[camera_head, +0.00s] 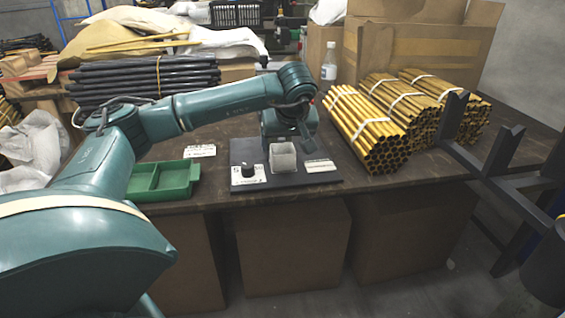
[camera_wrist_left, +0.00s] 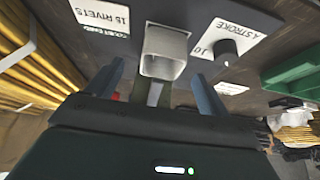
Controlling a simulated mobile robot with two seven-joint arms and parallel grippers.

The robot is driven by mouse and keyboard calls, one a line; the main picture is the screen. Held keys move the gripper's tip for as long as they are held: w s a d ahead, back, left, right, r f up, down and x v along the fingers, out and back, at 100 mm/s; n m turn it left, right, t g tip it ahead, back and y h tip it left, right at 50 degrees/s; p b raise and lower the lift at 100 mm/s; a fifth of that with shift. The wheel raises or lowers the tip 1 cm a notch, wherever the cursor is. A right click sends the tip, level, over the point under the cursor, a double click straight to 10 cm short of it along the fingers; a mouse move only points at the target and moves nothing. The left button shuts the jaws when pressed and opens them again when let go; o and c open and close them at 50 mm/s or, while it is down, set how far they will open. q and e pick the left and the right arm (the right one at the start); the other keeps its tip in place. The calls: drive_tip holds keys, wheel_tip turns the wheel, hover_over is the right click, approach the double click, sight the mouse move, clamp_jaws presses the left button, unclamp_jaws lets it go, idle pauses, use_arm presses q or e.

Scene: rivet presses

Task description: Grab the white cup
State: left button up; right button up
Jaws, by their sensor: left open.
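The white cup (camera_head: 283,157) is a small square-sided, pale cup standing upright on a dark base plate (camera_head: 240,155) near the table's front edge. In the left wrist view the cup (camera_wrist_left: 165,50) shows its open mouth, between and just beyond my fingertips. My left gripper (camera_head: 291,133) reaches in from behind the cup, above the plate. Its fingers stand apart, one on either side of the cup in the left wrist view (camera_wrist_left: 158,72), with gaps visible, so it is open and not holding the cup. My right gripper is not in view.
A black knob (camera_head: 247,170) on a white label and another label (camera_head: 320,166) flank the cup. A green tray (camera_head: 162,181) lies left. Bundled yellow tubes (camera_head: 365,130) lie right, with a clear bottle (camera_head: 329,62) behind. A dark V-topped stand (camera_head: 500,150) stands far right.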

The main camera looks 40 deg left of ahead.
sight(282, 150)
use_arm(q)
drive_tip(key=b+x, duration=0.1)
drive_tip(key=x, duration=0.3)
drive_tip(key=shift+a+f+b, duration=0.1)
drive_tip(key=shift+a+b, duration=0.2)
drive_tip(key=shift+b, duration=0.05)
drive_tip(key=shift+w+a+f, duration=0.15)
drive_tip(key=shift+a+f, duration=0.1)
drive_tip(key=shift+f, duration=0.15)
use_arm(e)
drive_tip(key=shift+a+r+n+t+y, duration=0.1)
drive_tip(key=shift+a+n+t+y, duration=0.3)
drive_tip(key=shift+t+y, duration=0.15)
use_arm(q)
drive_tip(key=shift+c, duration=0.4)
drive_tip(key=c, duration=1.1)
drive_tip(key=shift+o, duration=0.2)
drive_tip(key=shift+r, duration=0.15)
